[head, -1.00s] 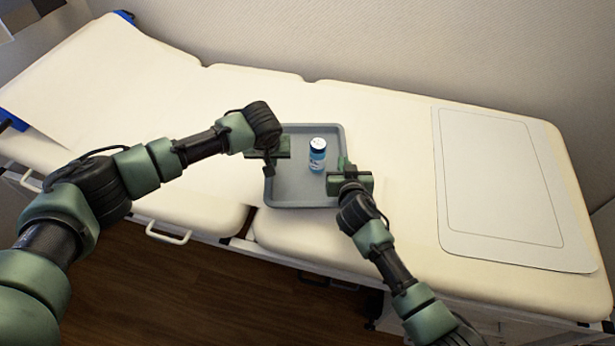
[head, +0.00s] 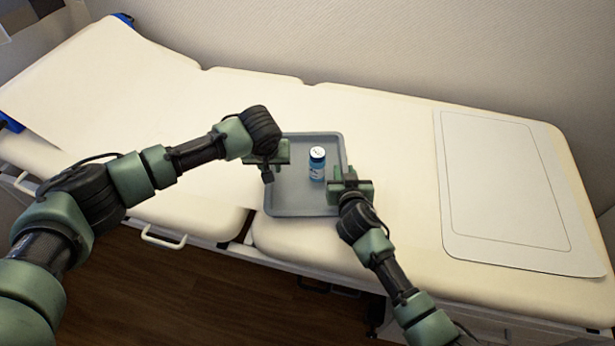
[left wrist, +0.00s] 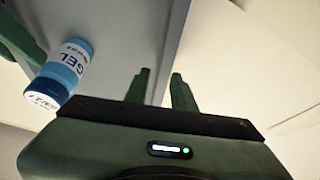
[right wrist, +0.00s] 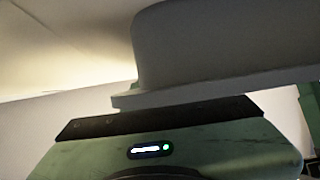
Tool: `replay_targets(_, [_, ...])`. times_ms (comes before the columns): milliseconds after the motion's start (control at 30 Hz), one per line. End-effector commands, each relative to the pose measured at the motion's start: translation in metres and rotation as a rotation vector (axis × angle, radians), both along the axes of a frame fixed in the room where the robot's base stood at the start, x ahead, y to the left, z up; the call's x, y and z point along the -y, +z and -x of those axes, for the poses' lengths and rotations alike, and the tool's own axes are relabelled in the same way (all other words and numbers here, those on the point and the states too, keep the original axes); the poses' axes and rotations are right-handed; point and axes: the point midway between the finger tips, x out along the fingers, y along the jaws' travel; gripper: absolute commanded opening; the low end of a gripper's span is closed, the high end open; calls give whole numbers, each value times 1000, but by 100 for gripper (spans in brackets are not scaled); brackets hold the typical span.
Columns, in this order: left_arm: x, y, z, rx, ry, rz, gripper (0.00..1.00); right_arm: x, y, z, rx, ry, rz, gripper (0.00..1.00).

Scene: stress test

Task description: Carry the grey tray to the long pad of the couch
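The grey tray (head: 300,205) is level, at the middle of the cream couch (head: 385,235), just right of the seam between its pads. A blue gel bottle (head: 317,165) with a white cap stands upright in it; it also shows in the left wrist view (left wrist: 66,68). My left gripper (head: 278,153) has its fingers either side of the tray's left rim, close against it. My right gripper (head: 342,185) is at the right rim; in the right wrist view the tray (right wrist: 210,50) hides its fingertips. The tray's height above the couch is hard to tell.
A white mat (head: 505,190) with a thin outline lies on the right part of the couch. The left part (head: 110,90) is bare and rises toward a blue-edged end. A wall runs along the back. A handle (head: 163,238) sticks out at the front.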

Motion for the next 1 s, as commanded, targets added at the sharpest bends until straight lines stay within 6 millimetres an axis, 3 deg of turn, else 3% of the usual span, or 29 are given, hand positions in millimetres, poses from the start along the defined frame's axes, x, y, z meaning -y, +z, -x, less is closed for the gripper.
replay_targets(200, [2, 46, 18, 5, -1, 3, 25, 0, 0, 0, 0, 1, 0, 25])
replay_targets(433, [2, 82, 33, 3, 1, 2, 25, 0, 0, 0, 0, 1, 0, 25])
replay_targets(733, [2, 94, 38, 2, 3, -2, 25, 0, 3, 11, 0, 1, -1, 25])
replay_targets(1000, [2, 94, 38, 2, 2, -2, 25, 2, 22, 57, -2, 1, -3, 25])
